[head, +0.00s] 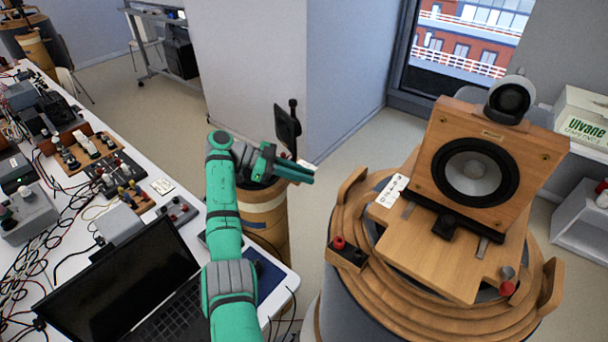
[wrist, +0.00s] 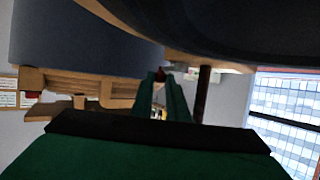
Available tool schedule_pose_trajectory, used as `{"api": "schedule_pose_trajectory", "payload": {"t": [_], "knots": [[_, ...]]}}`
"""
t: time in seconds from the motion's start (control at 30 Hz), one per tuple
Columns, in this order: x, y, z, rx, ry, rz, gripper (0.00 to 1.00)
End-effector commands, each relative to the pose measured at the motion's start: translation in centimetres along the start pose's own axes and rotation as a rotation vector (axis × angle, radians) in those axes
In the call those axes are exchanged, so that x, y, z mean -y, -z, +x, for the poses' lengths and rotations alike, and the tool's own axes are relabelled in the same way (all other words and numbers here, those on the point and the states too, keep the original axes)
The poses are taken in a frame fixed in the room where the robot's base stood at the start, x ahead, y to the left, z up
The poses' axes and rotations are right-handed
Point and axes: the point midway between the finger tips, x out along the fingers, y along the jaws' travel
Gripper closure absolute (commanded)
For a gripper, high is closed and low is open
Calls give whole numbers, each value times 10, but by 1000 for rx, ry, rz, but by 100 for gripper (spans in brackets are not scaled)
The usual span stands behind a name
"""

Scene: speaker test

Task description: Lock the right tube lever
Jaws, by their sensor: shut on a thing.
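The speaker (head: 475,172) sits in a tilted wooden panel on a round wooden-topped stand (head: 370,285). At the stand's front right is a small red knob (head: 507,289) below a grey cap, which may be the right tube lever. A second red knob (head: 338,243) stands on a dark block at the front left. My gripper (head: 303,174) is left of the stand and clearly apart from both knobs. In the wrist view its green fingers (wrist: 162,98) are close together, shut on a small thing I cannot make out. A pale patch shows by the fingertips in the head view.
A table at left holds a black laptop (head: 120,285), cables and several electronic boxes. A wooden barrel (head: 262,215) stands beneath my gripper. A white box (head: 584,118) is at the far right. A strip of floor lies open between barrel and stand.

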Motion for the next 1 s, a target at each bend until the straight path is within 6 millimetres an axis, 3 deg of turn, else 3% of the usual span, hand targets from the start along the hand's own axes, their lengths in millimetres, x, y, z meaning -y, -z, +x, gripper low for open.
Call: {"api": "schedule_pose_trajectory", "payload": {"t": [0.47,0.5,0.57,0.87,1.0], "knots": [[-1,-3,0,3,-11,-1,100],[-1,-3,0,3,-11,-1,81],[-1,-3,0,3,-11,-1,67],[0,-1,-1,2,-10,1,67],[0,-1,-10,2,-9,1,67]]}}
